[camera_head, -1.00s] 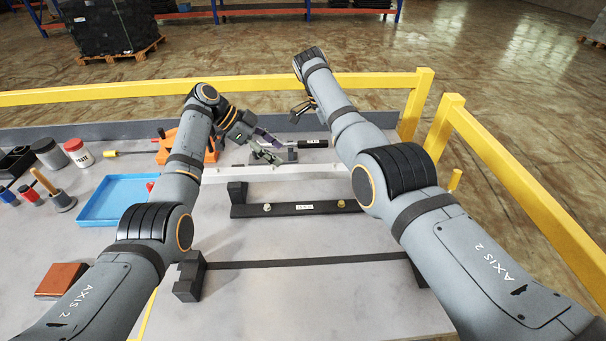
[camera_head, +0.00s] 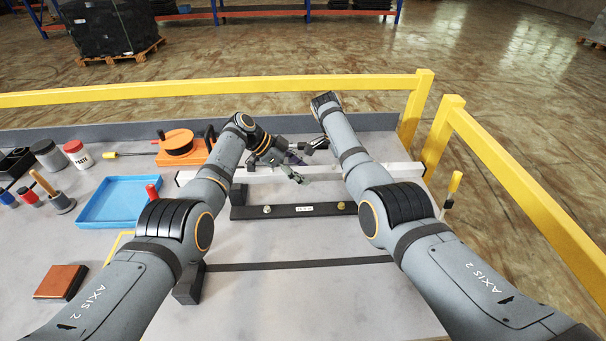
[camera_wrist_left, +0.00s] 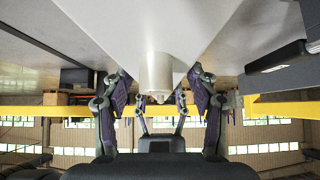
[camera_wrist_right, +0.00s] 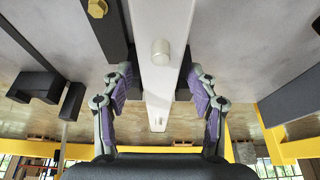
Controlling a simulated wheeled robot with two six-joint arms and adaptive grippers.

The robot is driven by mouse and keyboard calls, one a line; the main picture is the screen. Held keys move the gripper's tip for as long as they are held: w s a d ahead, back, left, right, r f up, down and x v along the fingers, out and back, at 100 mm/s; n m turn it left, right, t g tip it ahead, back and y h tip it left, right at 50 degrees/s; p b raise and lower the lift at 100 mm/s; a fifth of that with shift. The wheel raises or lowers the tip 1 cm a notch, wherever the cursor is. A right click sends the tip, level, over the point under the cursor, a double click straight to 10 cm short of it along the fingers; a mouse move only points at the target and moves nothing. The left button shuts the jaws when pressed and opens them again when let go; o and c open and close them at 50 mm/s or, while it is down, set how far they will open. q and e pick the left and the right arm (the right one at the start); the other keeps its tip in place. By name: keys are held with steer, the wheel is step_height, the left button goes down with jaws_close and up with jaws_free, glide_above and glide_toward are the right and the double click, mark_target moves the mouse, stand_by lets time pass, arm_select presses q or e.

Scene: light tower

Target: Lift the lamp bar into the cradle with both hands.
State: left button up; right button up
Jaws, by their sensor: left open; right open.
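The lamp bar, a long white bar (camera_head: 268,172), runs left to right across the table, partly hidden by my arms. My left gripper (camera_head: 299,168) is open over its middle. In the left wrist view a white cylindrical stub (camera_wrist_left: 156,73) shows between its spread fingers, with no grip visible. My right gripper (camera_head: 315,146) is largely hidden by its arm in the head view. In the right wrist view it is open, with the white bar (camera_wrist_right: 158,95) and a round stub (camera_wrist_right: 160,52) between its fingers. I cannot tell for sure which dark fixture is the cradle.
A black bar with bolts and a label (camera_head: 290,211) lies nearer than the white bar. A dark block (camera_head: 188,284) stands in front. A blue tray (camera_head: 112,207), an orange reel (camera_head: 184,148) and jars are at left. A yellow rail (camera_head: 200,91) borders the table.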

mark_target(301, 169)
arm_select(q)
jaws_close()
arm_select(e)
jaws_close()
